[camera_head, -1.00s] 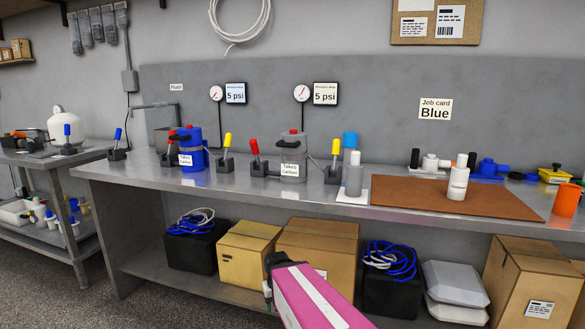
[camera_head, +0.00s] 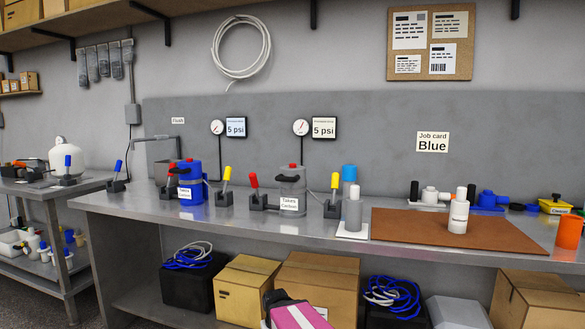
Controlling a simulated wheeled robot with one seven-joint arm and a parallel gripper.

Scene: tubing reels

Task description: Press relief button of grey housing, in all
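The grey housing (camera_head: 292,185) stands on the bench at the middle, labelled "Takes Carbon". Its small red relief button (camera_head: 292,166) shows on top, with nothing touching it. A red-handled valve (camera_head: 255,190) stands on its left and a yellow-handled valve (camera_head: 334,195) on its right. A gauge (camera_head: 301,127) with a "5 psi" sign (camera_head: 323,127) is on the wall above it. A blue housing (camera_head: 189,185) with a similar label stands farther left. A pink part of my arm shows at the bottom edge, below the bench top. My gripper cannot be made out.
A grey and blue cartridge (camera_head: 353,200) stands right of the grey housing. A white bottle (camera_head: 458,212) stands on a brown mat (camera_head: 410,229). An orange cup (camera_head: 569,231) is at the right. Boxes (camera_head: 317,283) fill the shelf below. The bench front before the housings is clear.

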